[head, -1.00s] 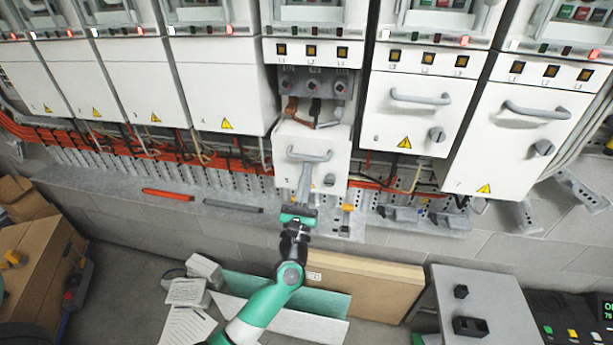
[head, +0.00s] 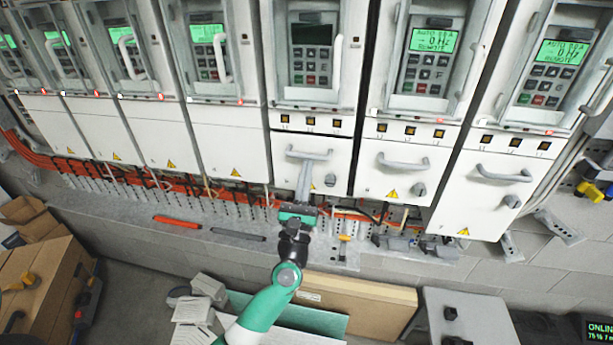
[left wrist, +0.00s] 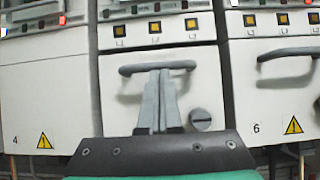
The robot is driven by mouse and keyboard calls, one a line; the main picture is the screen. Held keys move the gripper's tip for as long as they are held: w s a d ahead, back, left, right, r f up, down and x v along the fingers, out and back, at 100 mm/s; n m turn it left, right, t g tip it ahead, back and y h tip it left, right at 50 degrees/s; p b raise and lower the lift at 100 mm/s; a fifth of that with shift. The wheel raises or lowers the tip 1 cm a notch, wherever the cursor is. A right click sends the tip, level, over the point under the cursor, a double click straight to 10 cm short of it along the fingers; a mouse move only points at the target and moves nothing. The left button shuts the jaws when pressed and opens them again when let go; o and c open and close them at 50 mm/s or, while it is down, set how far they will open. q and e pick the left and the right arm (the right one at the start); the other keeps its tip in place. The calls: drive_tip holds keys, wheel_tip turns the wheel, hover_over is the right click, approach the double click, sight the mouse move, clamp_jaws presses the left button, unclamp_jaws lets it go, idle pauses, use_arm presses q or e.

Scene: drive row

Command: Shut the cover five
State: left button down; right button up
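Cover five (head: 337,160) is the white front panel between the panels marked 4 and 6. It sits up under its row of square lamps, about level with its neighbours, and the terminals behind it are hidden. Its grey handle (head: 322,155) and round knob (head: 330,180) face me. The cover also shows in the left wrist view (left wrist: 195,90). My left gripper (head: 306,163) is in front of the cover with its fingers together, tips at the handle bar (left wrist: 183,66). Whether the tips touch the cover or handle is unclear. My right gripper is not in view.
Cover six (head: 380,182) with a similar handle is just right, and panel four (head: 228,155) is just left. Orange cables (head: 150,178) run below the row. A red bar (head: 177,222) and a grey bar (head: 238,234) lie on the ledge. A cardboard box (head: 355,300) stands below.

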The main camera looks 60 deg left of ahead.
use_arm(q)
drive_tip(key=shift+r, duration=0.5)
drive_tip(key=w+a+f+b+v, duration=0.1)
drive_tip(key=b+v, duration=0.5)
drive_tip(key=v, duration=0.7)
drive_tip(key=shift+f, duration=0.75)
drive_tip(key=shift+a, duration=0.15)
